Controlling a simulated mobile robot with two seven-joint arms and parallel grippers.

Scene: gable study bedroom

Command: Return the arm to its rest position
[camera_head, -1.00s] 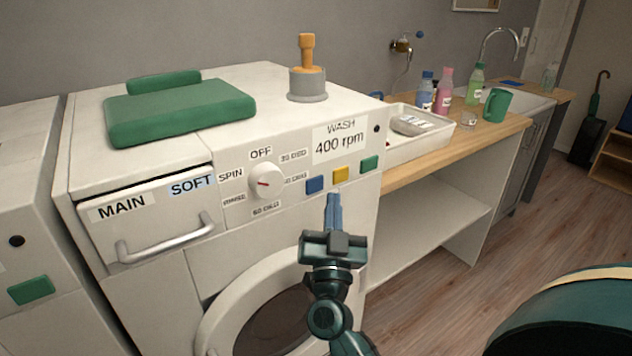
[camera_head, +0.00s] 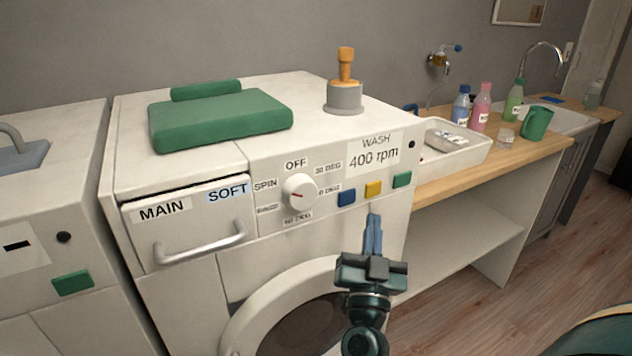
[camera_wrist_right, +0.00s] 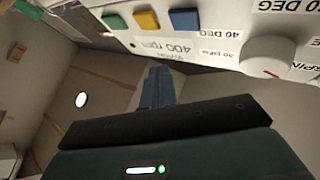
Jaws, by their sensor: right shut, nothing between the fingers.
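My right gripper (camera_head: 373,236) is in front of the washing machine's (camera_head: 190,290) front face, below the blue (camera_head: 346,198) and yellow (camera_head: 373,189) buttons. Its blue fingers are shut together and hold nothing. In the right wrist view the closed fingers (camera_wrist_right: 157,88) point toward the panel, apart from the buttons. The green button (camera_head: 402,180) is right of the yellow one. The white dial (camera_head: 299,193) is left of the buttons. The display reads WASH 400 rpm. My left gripper is not in view.
A green folded cloth or pad (camera_head: 220,120) and a grey holder with an orange-handled tool (camera_head: 345,95) stand on the machine. A white tray (camera_head: 455,150), bottles and a green mug (camera_head: 536,123) stand on the wooden counter at right. A second machine (camera_head: 50,210) is at left.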

